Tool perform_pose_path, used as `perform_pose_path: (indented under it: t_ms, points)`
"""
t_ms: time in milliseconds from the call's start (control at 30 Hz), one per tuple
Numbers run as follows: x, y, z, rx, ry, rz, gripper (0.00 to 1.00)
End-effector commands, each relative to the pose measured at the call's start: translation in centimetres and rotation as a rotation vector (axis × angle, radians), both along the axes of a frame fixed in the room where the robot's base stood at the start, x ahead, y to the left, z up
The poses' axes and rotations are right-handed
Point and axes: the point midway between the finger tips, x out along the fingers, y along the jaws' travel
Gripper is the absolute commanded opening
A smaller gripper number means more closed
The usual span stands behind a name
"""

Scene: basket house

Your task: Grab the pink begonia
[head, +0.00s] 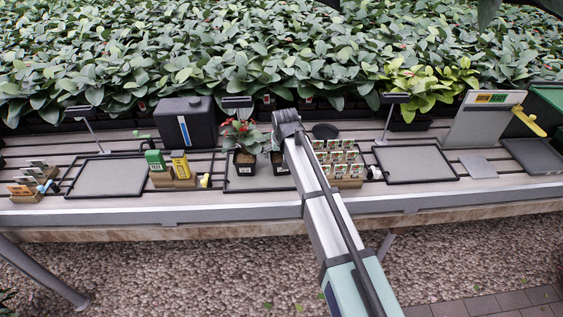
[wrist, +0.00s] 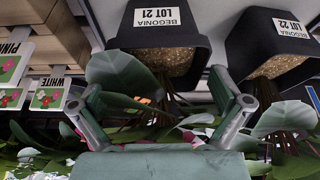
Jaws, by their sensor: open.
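Two dark begonia pots stand on the bench in the head view. The left pot (head: 245,164) carries a leafy plant with red-pink flowers (head: 241,129). The right pot (head: 280,164) is mostly hidden by my arm. In the wrist view one pot (wrist: 158,22) is labelled Begonia Lot 21; the other (wrist: 272,42) has a Lot 22 label. My gripper (wrist: 165,104) is open, with leaves and stems of the Lot 21 plant between and around its fingers. Pink-red petals show near its base. Which plant is the pink one I cannot tell for sure.
Packets with Pink and White labels (wrist: 50,93) stand beside the pots in a wooden holder (head: 340,181). Seed boxes (head: 172,166) are left of the pots. Framed trays (head: 108,174) lie either side. Dense foliage (head: 250,50) fills the back.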

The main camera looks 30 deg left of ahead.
Motion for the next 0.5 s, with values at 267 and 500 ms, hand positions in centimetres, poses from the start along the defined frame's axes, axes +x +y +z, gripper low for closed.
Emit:
perform_pose_path:
  t_ms: [267,500]
  points:
    - [1.1,0.7,-3.2,-0.001,0.002,0.000,1.00]
    - [1.2,0.8,-3.6,0.001,-0.001,0.000,1.00]
